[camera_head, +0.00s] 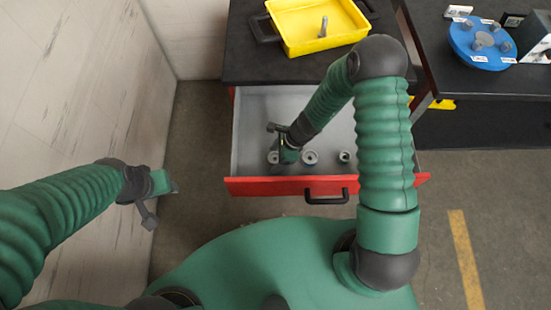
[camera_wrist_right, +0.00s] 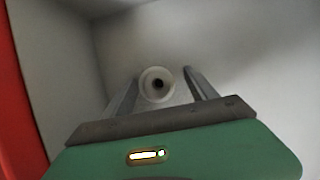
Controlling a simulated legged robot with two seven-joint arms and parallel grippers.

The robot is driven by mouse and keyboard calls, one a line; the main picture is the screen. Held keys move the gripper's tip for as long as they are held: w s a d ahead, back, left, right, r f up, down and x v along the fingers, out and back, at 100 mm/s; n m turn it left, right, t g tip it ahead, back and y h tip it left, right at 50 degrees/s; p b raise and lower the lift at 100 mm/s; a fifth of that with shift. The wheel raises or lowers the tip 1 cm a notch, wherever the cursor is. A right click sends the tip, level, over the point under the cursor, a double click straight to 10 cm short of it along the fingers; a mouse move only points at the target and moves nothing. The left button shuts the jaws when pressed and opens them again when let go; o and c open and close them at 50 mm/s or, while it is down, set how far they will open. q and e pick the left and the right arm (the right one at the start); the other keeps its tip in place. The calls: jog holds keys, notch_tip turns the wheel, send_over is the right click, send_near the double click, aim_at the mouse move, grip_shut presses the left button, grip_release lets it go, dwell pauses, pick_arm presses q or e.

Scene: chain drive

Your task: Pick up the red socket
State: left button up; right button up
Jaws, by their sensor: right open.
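Three pale grey, ring-like sockets lie in a row in the open drawer: a left socket (camera_head: 273,157), a middle socket (camera_head: 310,157) and a right socket (camera_head: 344,157). None of them looks red from above. My right gripper (camera_head: 280,152) reaches down into the drawer at the left socket. In the right wrist view a round pale socket (camera_wrist_right: 158,84) with a dark centre hole shows between the two spread fingers, with gaps on both sides. My left gripper (camera_head: 158,197) hangs in the air left of the drawer, and its jaw opening is unclear.
The drawer (camera_head: 270,187) has a red front with a black handle (camera_head: 327,196). Above it, a dark tabletop holds a yellow tray (camera_head: 293,42) with a bolt-like part (camera_head: 323,26). A blue round fixture (camera_head: 480,58) stands on the right table. A wall is at left.

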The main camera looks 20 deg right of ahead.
jog(key=shift+a+r, duration=0.1)
jog(key=shift+a, duration=0.2)
jog(key=c, duration=0.9)
jog(key=shift+d, duration=0.15)
grip_shut()
